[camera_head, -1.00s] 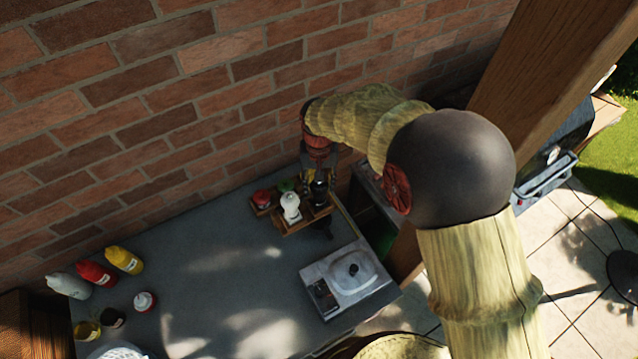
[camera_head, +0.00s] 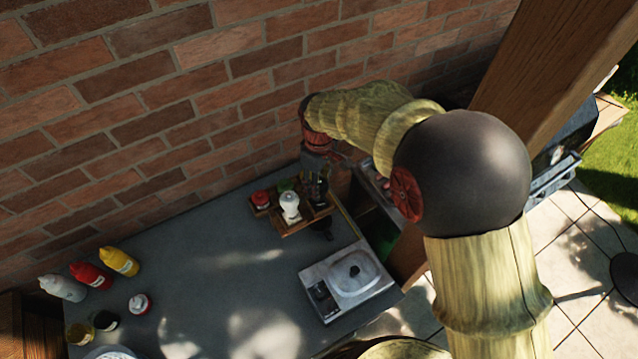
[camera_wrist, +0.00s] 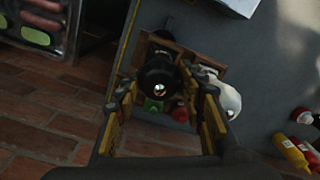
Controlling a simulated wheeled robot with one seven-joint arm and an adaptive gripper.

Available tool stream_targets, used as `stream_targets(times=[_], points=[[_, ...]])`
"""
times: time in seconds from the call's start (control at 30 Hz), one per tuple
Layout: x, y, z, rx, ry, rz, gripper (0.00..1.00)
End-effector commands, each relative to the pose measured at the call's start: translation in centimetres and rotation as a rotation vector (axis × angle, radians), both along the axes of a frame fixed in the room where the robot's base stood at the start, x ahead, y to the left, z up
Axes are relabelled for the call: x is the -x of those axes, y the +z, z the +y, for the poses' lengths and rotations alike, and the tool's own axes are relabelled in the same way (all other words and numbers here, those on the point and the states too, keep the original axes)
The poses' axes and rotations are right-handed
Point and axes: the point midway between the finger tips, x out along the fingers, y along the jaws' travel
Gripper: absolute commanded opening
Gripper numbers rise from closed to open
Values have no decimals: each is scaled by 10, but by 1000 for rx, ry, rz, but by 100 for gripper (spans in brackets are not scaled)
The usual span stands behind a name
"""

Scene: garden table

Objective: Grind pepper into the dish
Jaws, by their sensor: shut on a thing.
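A black pepper mill (camera_head: 319,189) stands upright at the right end of a small wooden caddy (camera_head: 287,228). My gripper (camera_head: 318,176) is above the caddy, pointing down, with its fingers around the mill's upper part. The wrist view shows the mill's round black top (camera_wrist: 159,80) with a shiny knob between my yellow-padded fingers (camera_wrist: 168,95). A white mill or shaker (camera_head: 290,206) stands beside it. A pale dish (camera_head: 368,279) with a small dark item in it sits on a white scale-like base (camera_head: 327,305). The mill's lower part is partly hidden.
Red and green items (camera_head: 261,198) sit in the caddy's back. Squeeze bottles (camera_head: 90,275) and small jars (camera_head: 104,321) stand at the left, near a white plate (camera_head: 112,353). A brick wall bounds the back. The middle of the grey counter (camera_head: 215,280) is clear.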

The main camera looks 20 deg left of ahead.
Motion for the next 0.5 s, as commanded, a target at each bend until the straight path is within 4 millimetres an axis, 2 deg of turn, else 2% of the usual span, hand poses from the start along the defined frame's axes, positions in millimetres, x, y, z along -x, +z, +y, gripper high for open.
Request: stream_targets(times=[0.2,0.5], points=[[0,-1,0,-1,161,-1,14],[0,0,0,-1,300,-1,14]])
